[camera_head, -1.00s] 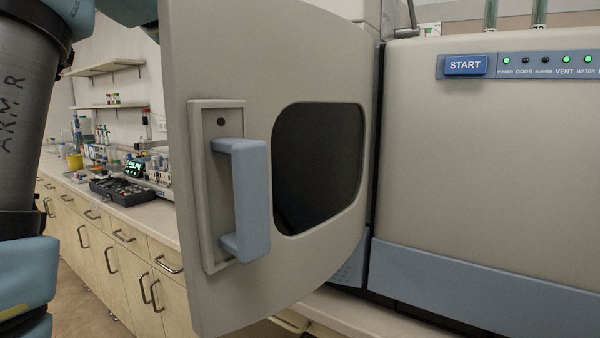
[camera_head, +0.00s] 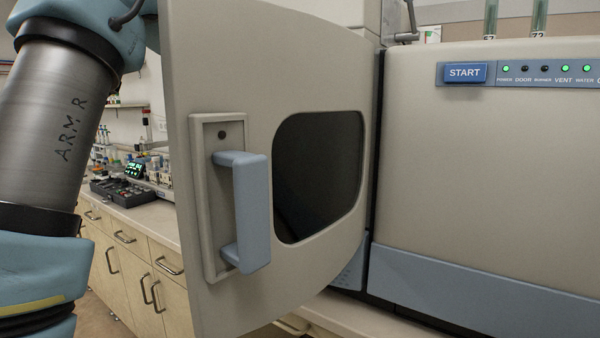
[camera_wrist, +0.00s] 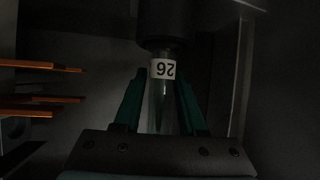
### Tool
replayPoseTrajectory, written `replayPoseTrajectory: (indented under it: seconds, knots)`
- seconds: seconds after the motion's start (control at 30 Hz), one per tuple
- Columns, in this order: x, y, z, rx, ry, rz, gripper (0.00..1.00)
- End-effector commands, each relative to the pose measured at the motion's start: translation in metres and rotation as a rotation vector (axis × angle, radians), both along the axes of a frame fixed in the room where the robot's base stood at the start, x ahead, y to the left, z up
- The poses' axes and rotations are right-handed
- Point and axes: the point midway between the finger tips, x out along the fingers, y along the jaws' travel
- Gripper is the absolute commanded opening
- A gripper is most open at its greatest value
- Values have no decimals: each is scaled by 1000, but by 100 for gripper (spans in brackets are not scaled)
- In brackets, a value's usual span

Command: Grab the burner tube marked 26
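In the wrist view a clear glass burner tube (camera_wrist: 160,105) with a white label reading 26, upside down, hangs below a dark round holder (camera_wrist: 167,25). My gripper (camera_wrist: 162,78) has its two green fingers on either side of the tube, with the tips close to the label. Whether the fingers touch the glass is too dark to tell. In the head view the spectrometer door (camera_head: 330,270) stands open and hides the tube and my gripper. The door carries a blue handle (camera_head: 254,212) and a dark window (camera_head: 318,175).
A bench with lab equipment (camera_head: 125,193) lies behind the door.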

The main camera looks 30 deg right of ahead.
Motion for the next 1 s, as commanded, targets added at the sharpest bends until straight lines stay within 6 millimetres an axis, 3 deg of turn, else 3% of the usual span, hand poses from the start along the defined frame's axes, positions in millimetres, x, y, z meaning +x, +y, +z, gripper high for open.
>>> replayPoseTrajectory:
  seconds: [0.03,0.33,1.0]
  knots:
    - [0,0,0,0,0,0,34]
    - [0,0,0,0,0,0,0]
    - [1,0,9,-3,-2,1,0]
